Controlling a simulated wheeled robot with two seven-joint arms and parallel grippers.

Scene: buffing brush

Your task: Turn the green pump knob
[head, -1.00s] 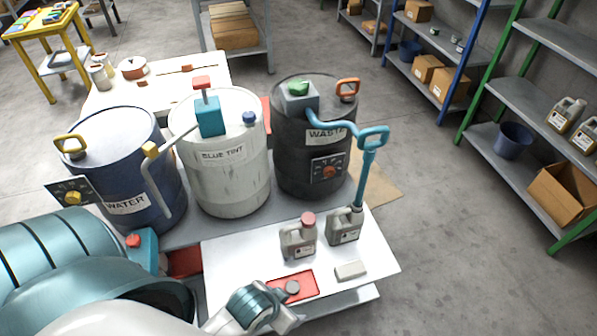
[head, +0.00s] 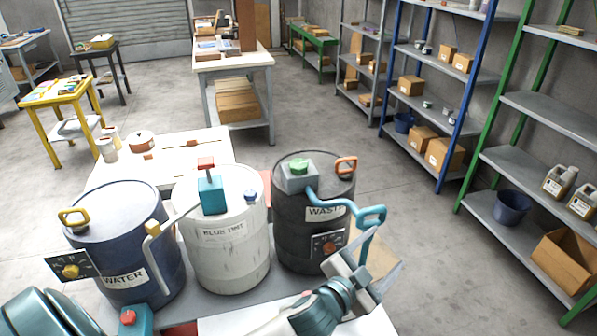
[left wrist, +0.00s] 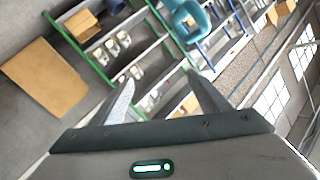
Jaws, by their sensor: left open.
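The green pump knob (head: 299,166) sits on a grey pump box (head: 299,181) on top of the black WASTE drum (head: 291,240). A blue hose (head: 333,203) runs from the box to a looped blue spout (head: 372,214) at the drum's right. My left gripper (head: 382,250) is open and empty, just below and right of the spout, lower than the knob and to its right. In the left wrist view both fingers (left wrist: 160,82) stand apart, with the blue spout (left wrist: 187,20) beyond them. My right gripper is in neither view.
The white BLUE TINT drum (head: 222,250) with its red-topped teal pump (head: 211,192) and the blue WATER drum (head: 117,235) stand to the left. Shelves (head: 547,118) line the right side. Open floor (head: 430,235) lies between.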

